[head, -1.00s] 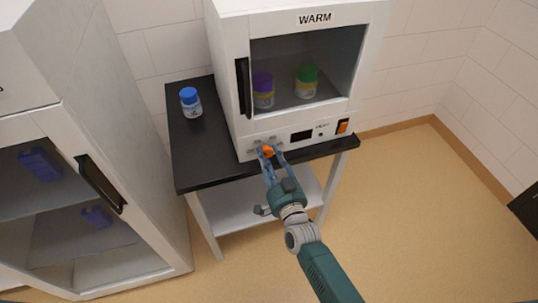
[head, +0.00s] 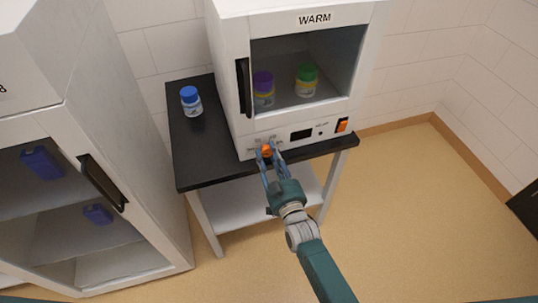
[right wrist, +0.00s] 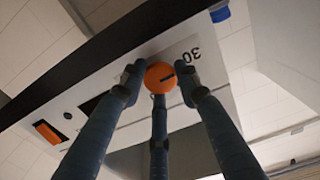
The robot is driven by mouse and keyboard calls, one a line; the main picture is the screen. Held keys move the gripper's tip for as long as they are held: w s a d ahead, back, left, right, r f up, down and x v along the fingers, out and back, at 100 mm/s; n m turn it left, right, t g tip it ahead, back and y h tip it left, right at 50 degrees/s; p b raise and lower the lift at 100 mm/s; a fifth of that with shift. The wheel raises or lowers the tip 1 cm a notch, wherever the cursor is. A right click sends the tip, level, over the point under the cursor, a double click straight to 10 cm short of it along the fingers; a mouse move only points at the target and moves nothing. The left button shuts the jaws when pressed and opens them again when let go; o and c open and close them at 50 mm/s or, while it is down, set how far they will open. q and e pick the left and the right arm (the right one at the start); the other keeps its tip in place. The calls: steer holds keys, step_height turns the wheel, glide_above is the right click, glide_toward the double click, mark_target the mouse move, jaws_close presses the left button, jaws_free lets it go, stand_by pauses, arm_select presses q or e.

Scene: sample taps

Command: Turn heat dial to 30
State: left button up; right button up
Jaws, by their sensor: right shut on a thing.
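The orange heat dial (head: 267,151) is low on the front panel of the white WARM cabinet (head: 243,128). My right gripper (head: 267,152) is shut on the dial. In the right wrist view the dial (right wrist: 157,76) sits between two fingers of my gripper (right wrist: 160,80), with a third finger below it. A short dark mark on the dial points right and slightly up, roughly toward the printed 30 (right wrist: 190,55). Other scale numbers are hidden or too small to read. My left gripper is not in view.
The cabinet stands on a black table (head: 195,150) with a blue-capped jar (head: 191,101) at its left. Purple-capped (head: 263,88) and green-capped (head: 306,80) jars are inside the cabinet. An orange switch (head: 342,125) is at the panel's right. Floor at right is clear.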

steer(key=shift+f, duration=0.1)
stand_by(0.3)
steer(key=o, duration=1.1)
steer(key=shift+o, duration=0.2)
steer(key=v, duration=1.2)
